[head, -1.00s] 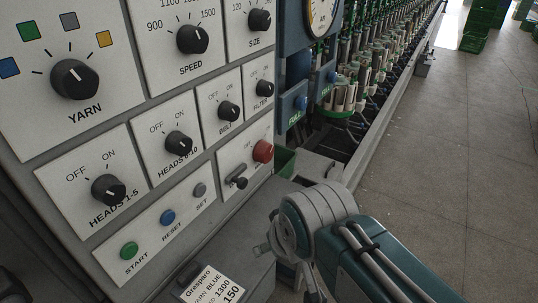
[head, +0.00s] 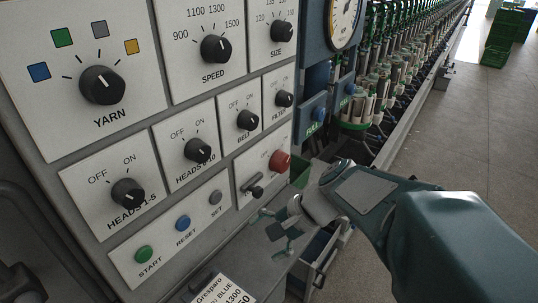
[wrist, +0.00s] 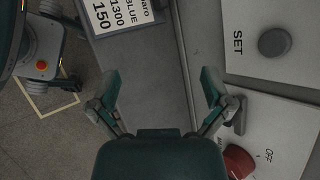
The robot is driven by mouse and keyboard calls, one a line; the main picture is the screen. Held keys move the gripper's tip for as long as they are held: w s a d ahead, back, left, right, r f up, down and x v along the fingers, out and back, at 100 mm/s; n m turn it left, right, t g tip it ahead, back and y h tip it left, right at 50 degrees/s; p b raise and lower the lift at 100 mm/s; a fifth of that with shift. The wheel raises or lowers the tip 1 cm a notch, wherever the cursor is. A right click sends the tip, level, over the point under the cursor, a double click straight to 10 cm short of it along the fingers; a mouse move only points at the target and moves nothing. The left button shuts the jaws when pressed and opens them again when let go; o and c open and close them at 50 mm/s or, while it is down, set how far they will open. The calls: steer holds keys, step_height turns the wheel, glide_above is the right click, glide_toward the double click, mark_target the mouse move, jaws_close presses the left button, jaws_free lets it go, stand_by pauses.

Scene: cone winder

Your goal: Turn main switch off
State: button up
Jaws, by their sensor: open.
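In the wrist view, part of this plate shows at lower right with the word OFF and the red knob (wrist: 238,161). My gripper (head: 272,227) is open and empty, below and in front of the plate. In the wrist view, my gripper (wrist: 159,78) has its right finger close to the plate's edge; contact cannot be told.
Left of the plate are START (head: 144,254), RESET (head: 183,223) and SET (head: 216,198) buttons. Several black dials sit above. A label card (head: 222,288) lies on the ledge below. Open floor lies to the right.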

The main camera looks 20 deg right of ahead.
steer(key=w+d+m+t+y, duration=0.4)
steer(key=w+d+m, duration=0.2)
steer(key=w+m, duration=0.15)
steer(key=m+t+h, duration=0.2)
steer(key=m+t, duration=0.6)
steer(key=m, duration=0.2)
glide_toward(286, 165)
steer(key=x, duration=1.1)
steer(key=shift+w+a, duration=0.1)
steer(key=shift+w, duration=0.05)
steer(key=c, duration=0.9)
